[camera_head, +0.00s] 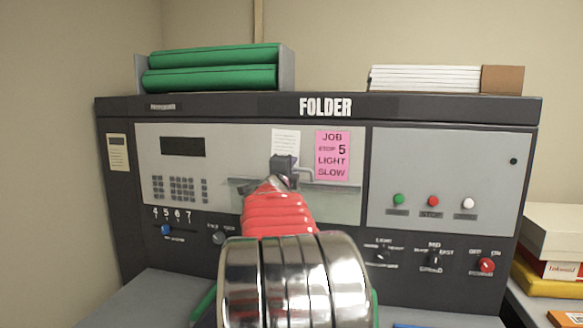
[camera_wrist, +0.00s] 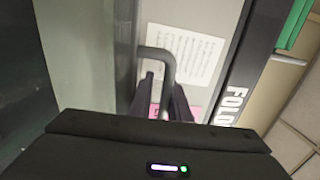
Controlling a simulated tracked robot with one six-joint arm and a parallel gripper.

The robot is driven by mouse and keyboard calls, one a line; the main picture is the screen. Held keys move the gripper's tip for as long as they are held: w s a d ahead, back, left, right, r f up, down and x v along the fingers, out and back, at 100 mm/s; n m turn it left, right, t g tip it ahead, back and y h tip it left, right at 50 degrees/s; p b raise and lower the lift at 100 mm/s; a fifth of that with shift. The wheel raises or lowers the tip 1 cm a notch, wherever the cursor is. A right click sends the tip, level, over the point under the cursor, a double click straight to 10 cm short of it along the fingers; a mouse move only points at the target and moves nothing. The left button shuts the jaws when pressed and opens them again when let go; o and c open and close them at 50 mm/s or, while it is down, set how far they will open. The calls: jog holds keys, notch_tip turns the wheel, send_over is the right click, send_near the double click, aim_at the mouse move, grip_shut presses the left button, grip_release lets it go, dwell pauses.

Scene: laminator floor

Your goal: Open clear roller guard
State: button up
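The clear roller guard (camera_head: 338,188) seems to be the faint see-through panel low on the front of the folder; its edges are hard to make out. A grey bent handle (camera_head: 305,173) shows just right of my gripper (camera_head: 284,164), and as a loop in the wrist view (camera_wrist: 158,52). In the head view my arm hides the lower middle of the front.
The folder (camera_head: 440,107) carries green rolls (camera_head: 212,72) and a paper stack (camera_head: 425,79) on top. Around the guard are a pink note (camera_head: 332,155), a keypad (camera_head: 180,188), coloured buttons (camera_head: 433,201) and a red knob (camera_head: 487,265). Boxes (camera_head: 562,232) stand at the right.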

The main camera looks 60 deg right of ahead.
jog(key=shift+o, duration=0.7)
jog(key=shift+d+f, duration=0.15)
jog(key=shift+f, duration=0.45)
jog(key=shift+a, duration=0.2)
jog(key=r+v, duration=0.1)
jog(key=v, duration=1.2)
jog(key=shift+a, duration=0.35)
jog(key=shift+s+f, duration=0.1)
